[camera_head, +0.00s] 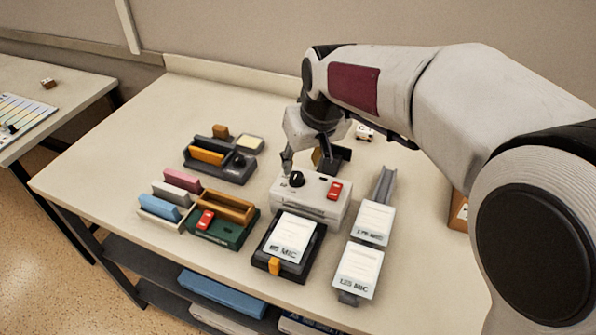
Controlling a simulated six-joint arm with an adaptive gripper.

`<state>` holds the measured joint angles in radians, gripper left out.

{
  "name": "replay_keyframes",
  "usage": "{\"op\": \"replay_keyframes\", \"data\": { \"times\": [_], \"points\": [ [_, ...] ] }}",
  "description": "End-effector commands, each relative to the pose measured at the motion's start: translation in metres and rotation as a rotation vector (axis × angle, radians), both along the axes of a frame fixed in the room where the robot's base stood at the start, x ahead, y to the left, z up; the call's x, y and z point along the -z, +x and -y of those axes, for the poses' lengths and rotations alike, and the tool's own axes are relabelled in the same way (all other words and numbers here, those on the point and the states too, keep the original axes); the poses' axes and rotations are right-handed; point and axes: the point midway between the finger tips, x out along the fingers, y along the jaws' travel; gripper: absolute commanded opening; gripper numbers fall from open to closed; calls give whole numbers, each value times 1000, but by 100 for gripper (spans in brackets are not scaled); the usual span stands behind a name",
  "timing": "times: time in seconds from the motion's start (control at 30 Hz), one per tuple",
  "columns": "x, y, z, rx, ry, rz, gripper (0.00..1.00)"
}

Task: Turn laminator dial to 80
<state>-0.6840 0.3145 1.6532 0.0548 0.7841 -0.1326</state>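The laminator (312,203) is a white box in the middle of the table. On its top are a black dial (297,179) at the left and a red switch (335,190) at the right. The dial's scale marks are too small to read. My gripper (287,168) hangs just above and beside the dial, pointing down; I cannot tell whether it touches it.
A black tray with white cards (290,237) stands in front of the laminator. A card rack (361,262) is at its right. A green device (229,232) and a dark organiser (232,170) are at its left. The table's back left is clear.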

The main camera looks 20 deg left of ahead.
Motion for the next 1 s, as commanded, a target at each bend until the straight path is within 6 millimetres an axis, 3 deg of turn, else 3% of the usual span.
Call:
{"op": "replay_keyframes", "data": {
  "times": [0.5, 1.0],
  "points": [
    [52, 15, -15, 0, 0, -1, 37],
    [61, 18, -18, 0, 1, 0, 37]
  ]
}}
